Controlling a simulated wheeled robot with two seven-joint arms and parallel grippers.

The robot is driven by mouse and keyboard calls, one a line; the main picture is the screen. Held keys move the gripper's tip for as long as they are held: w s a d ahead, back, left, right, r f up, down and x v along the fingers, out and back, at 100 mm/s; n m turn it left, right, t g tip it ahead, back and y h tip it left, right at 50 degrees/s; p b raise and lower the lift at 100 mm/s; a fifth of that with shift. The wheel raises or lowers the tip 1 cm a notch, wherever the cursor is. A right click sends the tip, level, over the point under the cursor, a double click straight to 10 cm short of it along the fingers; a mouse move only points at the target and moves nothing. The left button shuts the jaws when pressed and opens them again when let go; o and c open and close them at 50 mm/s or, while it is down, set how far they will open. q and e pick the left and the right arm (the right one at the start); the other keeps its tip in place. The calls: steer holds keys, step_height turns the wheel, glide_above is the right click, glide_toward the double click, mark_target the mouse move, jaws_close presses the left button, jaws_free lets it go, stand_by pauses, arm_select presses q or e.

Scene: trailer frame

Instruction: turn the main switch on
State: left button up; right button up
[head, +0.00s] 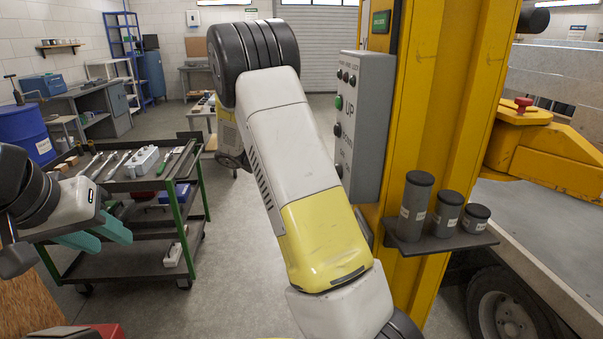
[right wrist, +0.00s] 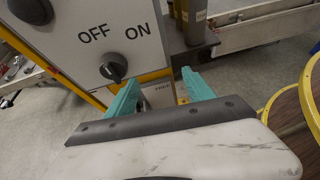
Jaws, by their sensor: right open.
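The main switch is a black rotary knob (right wrist: 113,67) on a light grey panel face (right wrist: 75,33) in the right wrist view, below the words OFF and ON. Its exact setting is hard to tell. My right gripper (right wrist: 160,92) has two teal fingers spread apart with nothing between them. Its left finger is just below and right of the knob; I cannot tell whether they touch. In the head view the grey control box (head: 367,125) is on the yellow column, partly covered by my right arm. My left gripper (head: 95,236) is at the left, fingers apart and empty.
A yellow column (head: 412,140) carries a small shelf (head: 440,243) with three dark cylinders (head: 414,205). A tool cart (head: 120,183) stands at the left near my left gripper. A trailer (head: 560,240) is at the right. Open floor (head: 235,235) lies between cart and column.

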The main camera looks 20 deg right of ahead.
steer(key=w+a+n+t+h, duration=0.1)
steer(key=w+a+n+h, duration=0.3)
steer(key=w, duration=0.3)
steer(key=s+d+h, duration=0.1)
steer(key=d, duration=0.8)
steer(key=shift+s+r+h, duration=0.15)
steer(key=shift+h, duration=0.15)
jaws_close()
